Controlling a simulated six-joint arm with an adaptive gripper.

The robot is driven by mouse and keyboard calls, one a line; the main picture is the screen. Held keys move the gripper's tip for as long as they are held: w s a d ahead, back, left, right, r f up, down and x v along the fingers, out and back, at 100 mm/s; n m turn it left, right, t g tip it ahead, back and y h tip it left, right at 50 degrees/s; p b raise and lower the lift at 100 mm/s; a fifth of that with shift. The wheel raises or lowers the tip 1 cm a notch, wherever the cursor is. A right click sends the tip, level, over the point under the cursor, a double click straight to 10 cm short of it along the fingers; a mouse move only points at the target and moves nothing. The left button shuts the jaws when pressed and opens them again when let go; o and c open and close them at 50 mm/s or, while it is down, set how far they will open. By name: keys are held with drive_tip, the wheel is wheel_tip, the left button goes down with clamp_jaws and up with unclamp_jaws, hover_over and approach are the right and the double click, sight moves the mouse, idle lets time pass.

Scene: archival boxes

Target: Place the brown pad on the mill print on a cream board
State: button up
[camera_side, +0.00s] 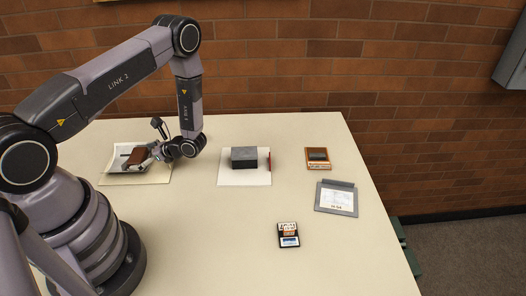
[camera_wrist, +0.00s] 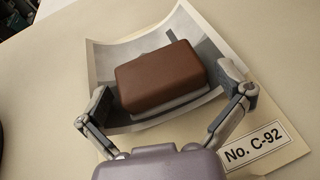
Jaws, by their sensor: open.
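The brown pad (camera_wrist: 160,77) lies on a curled grey-toned print (camera_wrist: 205,45) with a pale border. The print rests on a cream board (camera_wrist: 275,155) labelled "No. C-92". Its picture is mostly covered, so I cannot tell whether it shows a mill. My gripper (camera_wrist: 165,86) is open, with one finger on each side of the pad. Gaps show between the fingers and the pad. In the side view, the pad (camera_side: 134,156) sits on the print at the table's left, with my gripper (camera_side: 150,155) close beside it.
A dark grey block (camera_side: 245,157) stands on a white sheet (camera_side: 245,179) mid-table, beside a red stick (camera_side: 270,162). To the right are a small orange-brown item (camera_side: 319,160) and a grey clipboard (camera_side: 337,198). A small black item (camera_side: 288,235) lies nearer the front. Much of the front table is clear.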

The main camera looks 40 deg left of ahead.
drive_tip(key=v, duration=1.1)
drive_tip(key=shift+w+d+r, duration=0.1)
drive_tip(key=shift+w+r, duration=0.05)
drive_tip(key=shift+r, duration=0.05)
drive_tip(key=d+r+n+t+h, duration=0.2)
drive_tip(key=d+r+n+h, duration=0.1)
drive_tip(key=r, duration=0.8)
drive_tip(key=d+r+n+t+h, duration=0.1)
drive_tip(key=d+r+n+h, duration=0.2)
drive_tip(key=r, duration=0.8)
drive_tip(key=s+d+r+n+t+h, duration=0.2)
drive_tip(key=s+d+r+t, duration=0.2)
drive_tip(key=s+r+t, duration=0.1)
drive_tip(key=s+d+r+n+t+h, duration=0.3)
drive_tip(key=s+r+t, duration=0.1)
drive_tip(key=s+r, duration=0.4)
drive_tip(key=shift+s+d+r+t+h, duration=0.3)
drive_tip(key=shift+s+d+t, duration=0.1)
drive_tip(key=shift+s, duration=0.5)
